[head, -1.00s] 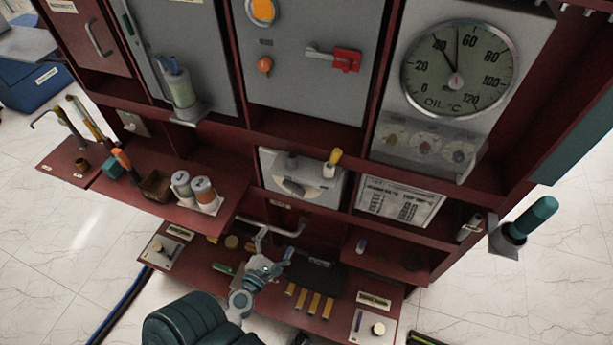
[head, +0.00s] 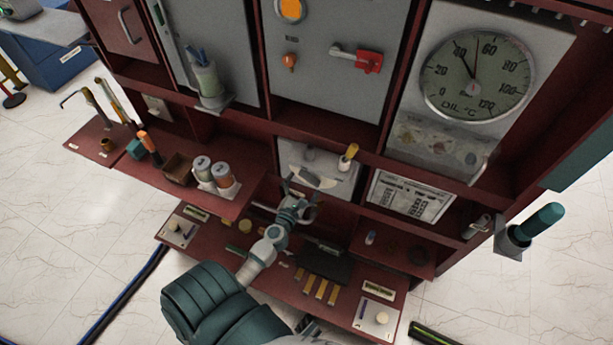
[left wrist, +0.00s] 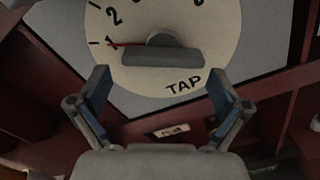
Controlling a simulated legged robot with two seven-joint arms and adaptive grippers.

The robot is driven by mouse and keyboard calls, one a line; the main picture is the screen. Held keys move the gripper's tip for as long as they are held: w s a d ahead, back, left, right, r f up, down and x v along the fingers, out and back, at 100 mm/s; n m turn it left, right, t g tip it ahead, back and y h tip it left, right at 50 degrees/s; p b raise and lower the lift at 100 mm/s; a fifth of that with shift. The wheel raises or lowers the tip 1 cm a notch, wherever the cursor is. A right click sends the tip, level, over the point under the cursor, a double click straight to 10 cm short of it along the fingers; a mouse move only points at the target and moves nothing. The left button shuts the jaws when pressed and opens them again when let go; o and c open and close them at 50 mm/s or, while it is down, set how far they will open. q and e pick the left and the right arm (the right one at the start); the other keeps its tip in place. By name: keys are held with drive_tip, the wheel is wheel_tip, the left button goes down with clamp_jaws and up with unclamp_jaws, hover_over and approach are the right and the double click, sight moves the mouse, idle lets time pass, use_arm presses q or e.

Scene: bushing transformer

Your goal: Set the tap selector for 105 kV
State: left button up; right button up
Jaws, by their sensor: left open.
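The tap selector (head: 316,176) is a pale round dial on a grey panel in the head view. In the left wrist view the dial (left wrist: 215,25) carries black numbers and the word TAP. Its grey bar knob (left wrist: 162,57) lies nearly level, and a red pointer (left wrist: 125,44) points left, near a mark just below the 2. My left gripper (head: 301,188) is open in front of the dial's lower edge. In the left wrist view its fingertips (left wrist: 159,82) stand apart, left and right of the knob's lower side, with nothing between them. My right gripper is not in view.
A printed table plate (head: 411,195) is right of the selector, its text too small to read. A yellow-tipped lever (head: 348,157) stands at the panel's upper right. Shelves with tools (head: 105,110) and spools (head: 212,175) are at left. An oil gauge (head: 477,75) is upper right.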

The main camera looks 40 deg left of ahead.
sight(311, 177)
use_arm(q)
drive_tip(key=shift+w+r, duration=0.15)
drive_tip(key=shift+w, duration=0.7)
drive_tip(key=shift+w+r, duration=0.1)
drive_tip(key=shift+w, duration=0.7)
drive_tip(key=shift+a+f, duration=0.1)
drive_tip(key=shift+a, duration=0.15)
drive_tip(key=shift+c, duration=0.2)
drive_tip(key=shift+a, duration=0.1)
drive_tip(key=c, duration=0.4)
drive_tip(key=shift+a+f, duration=0.1)
drive_tip(key=c, duration=0.4)
drive_tip(key=shift+c, duration=0.4)
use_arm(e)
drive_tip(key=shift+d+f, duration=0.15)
